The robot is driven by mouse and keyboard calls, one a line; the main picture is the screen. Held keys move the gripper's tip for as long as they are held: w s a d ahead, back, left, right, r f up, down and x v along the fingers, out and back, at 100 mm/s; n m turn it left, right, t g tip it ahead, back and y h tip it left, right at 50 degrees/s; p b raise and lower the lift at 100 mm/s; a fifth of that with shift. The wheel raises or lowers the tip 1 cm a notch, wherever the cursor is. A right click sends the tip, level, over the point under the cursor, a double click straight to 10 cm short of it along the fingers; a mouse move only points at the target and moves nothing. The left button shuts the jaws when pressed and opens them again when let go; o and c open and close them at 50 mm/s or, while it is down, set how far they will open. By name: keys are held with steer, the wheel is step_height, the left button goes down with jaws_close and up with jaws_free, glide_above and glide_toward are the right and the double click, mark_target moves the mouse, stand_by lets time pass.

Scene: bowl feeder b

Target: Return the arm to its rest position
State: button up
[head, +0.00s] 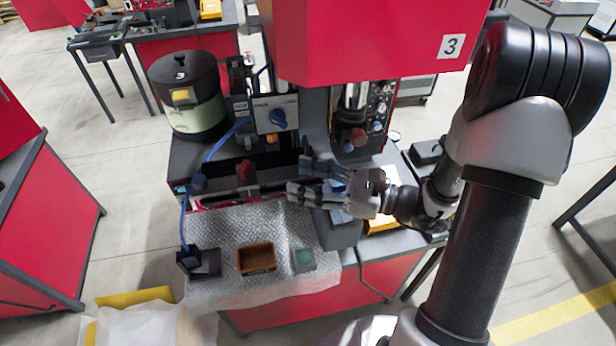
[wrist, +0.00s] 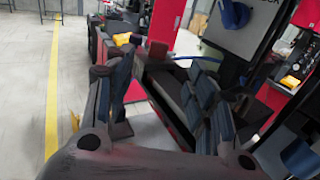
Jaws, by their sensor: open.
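My arm reaches in from the right in the head view, and its end lies in front of the red machine (head: 365,40) marked 3. My gripper (head: 297,179) is open and points left, above the machine's dark worktop. In the wrist view my gripper (wrist: 163,78) shows its two fingers spread wide apart, with nothing held between them. The arm and gripper hide part of the machine's front and worktop.
A lidded bowl feeder (head: 188,95) stands left of the machine. Open floor lies beyond the bench.

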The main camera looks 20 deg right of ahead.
steer(key=s+a+f+n+g+h+b, duration=0.25)
steer(key=s+a+n+g+b, duration=0.2)
steer(key=s+n, duration=0.3)
steer(key=s+a+f+n+g+h+b, duration=0.2)
steer(key=s+a+n+g+h+b, duration=0.1)
steer(key=s+n+g, duration=0.4)
steer(key=s+d+f+n+t+h+b, duration=0.2)
steer(key=s+d+n+t+h+b, duration=0.2)
steer(key=d+n+h, duration=0.5)
steer(key=d+n+t+b, duration=0.1)
steer(key=t+b, duration=0.1)
steer(key=shift+t+h+b, duration=0.35)
